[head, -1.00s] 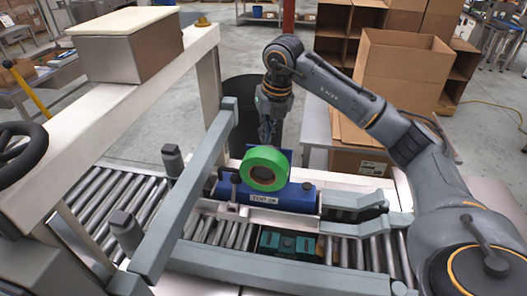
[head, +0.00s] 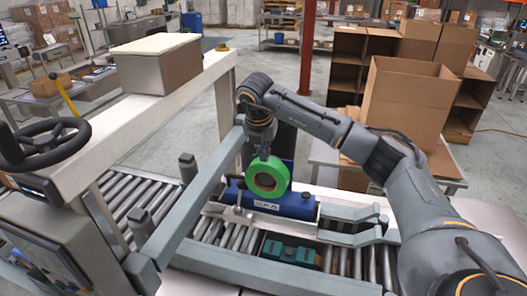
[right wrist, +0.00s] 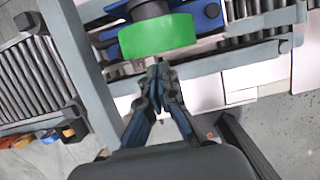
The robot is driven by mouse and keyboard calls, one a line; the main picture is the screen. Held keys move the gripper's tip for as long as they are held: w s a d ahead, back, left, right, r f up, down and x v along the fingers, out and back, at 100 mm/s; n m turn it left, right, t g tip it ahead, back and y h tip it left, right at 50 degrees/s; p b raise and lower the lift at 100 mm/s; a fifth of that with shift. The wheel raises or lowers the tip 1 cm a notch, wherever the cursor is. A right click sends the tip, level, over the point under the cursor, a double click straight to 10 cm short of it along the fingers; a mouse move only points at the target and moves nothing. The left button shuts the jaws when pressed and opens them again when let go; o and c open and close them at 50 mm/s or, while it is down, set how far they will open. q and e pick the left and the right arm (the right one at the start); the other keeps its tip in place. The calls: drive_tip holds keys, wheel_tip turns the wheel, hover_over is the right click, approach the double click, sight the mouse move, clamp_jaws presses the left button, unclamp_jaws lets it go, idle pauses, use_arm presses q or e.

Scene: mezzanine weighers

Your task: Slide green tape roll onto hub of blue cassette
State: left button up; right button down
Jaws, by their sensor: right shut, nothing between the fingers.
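The green tape roll (head: 281,180) stands on edge at the blue cassette (head: 297,206), its round face toward the head camera. A dark centre shows inside its ring. In the right wrist view the roll (right wrist: 158,38) is seen from its rim side, with a dark round piece beyond it and the blue cassette (right wrist: 207,15) around it. I cannot tell how the hub sits in the roll. My right gripper (head: 263,154) is shut and empty, just behind the roll's upper edge; its fingertips (right wrist: 158,65) appear close beside the rim. My left gripper is not in view.
Roller conveyor (head: 150,198) and a grey guide rail (head: 195,205) run past the cassette. A dark green block (head: 290,250) lies nearer on the rollers. A weigher frame with a box (head: 155,66) stands left. An open carton (head: 400,105) sits at the back right.

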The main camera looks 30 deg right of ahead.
sight(265, 166)
drive_tip(key=shift+w+d+b+x, duration=0.15)
drive_tip(key=shift+b+x, duration=0.45)
drive_tip(key=shift+x, duration=0.65)
drive_tip(key=shift+w+d+b+x, duration=0.15)
drive_tip(key=shift+b+x, duration=0.5)
drive_tip(key=shift+x, duration=0.55)
drive_tip(key=shift+w+d+b+x, duration=0.15)
drive_tip(key=shift+b+x, duration=0.45)
drive_tip(key=shift+x, duration=0.65)
drive_tip(key=shift+s+a+r+p, duration=0.2)
drive_tip(key=shift+a+r+p, duration=0.1)
drive_tip(key=shift+a+r, duration=0.25)
drive_tip(key=shift+s+a+r+p, duration=0.55)
drive_tip(key=shift+s+a+r, duration=0.55)
drive_tip(key=shift+r, duration=0.05)
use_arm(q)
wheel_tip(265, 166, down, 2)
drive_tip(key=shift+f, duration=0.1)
